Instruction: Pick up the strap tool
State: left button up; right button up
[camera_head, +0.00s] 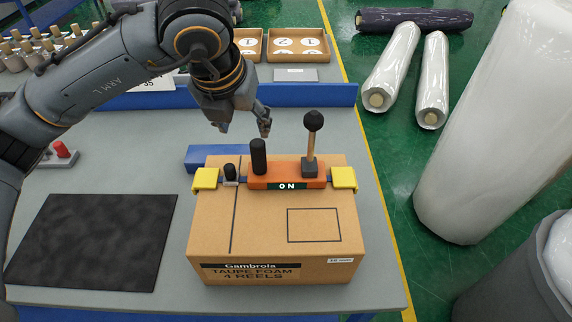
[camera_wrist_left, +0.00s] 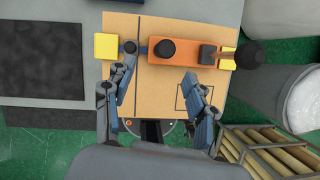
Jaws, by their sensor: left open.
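The strap tool (camera_head: 268,182) sits on top of a closed cardboard box (camera_head: 215,225). My left gripper (camera_head: 243,128) is open and empty, above and just behind the tool in the head view. In the left wrist view the tool (camera_wrist_left: 185,62) lies beyond and between the spread fingers (camera_wrist_left: 160,70), with the black grip seen from above. My right gripper is not in view.
Yellow corner pieces (camera_head: 205,179) and a blue strap flank the tool on the box. A black mat (camera_head: 95,240) lies left on the grey table. A blue rail (camera_head: 310,95) crosses behind. Wrapped rolls (camera_head: 391,68) lie on the green floor at right.

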aim_at(257, 141)
pick_arm(q)
jog(key=x, duration=0.3)
jog(key=shift+d+p, duration=0.1)
jog(key=shift+p, duration=0.2)
jog(key=shift+w+d+f, duration=0.4)
jog(key=shift+w+f, duration=0.15)
jog(key=shift+f, duration=0.15)
jog(key=shift+w+d+f+p, duration=0.1)
jog(key=shift+w+f+p, duration=0.15)
jog(key=shift+f+p, duration=0.6)
jog(key=p+x, duration=0.1)
jog(key=x, duration=0.2)
jog(key=shift+w, duration=0.1)
jog(key=shift+w+d+f, duration=0.1)
jog(key=c, duration=1.1)
grip_shut()
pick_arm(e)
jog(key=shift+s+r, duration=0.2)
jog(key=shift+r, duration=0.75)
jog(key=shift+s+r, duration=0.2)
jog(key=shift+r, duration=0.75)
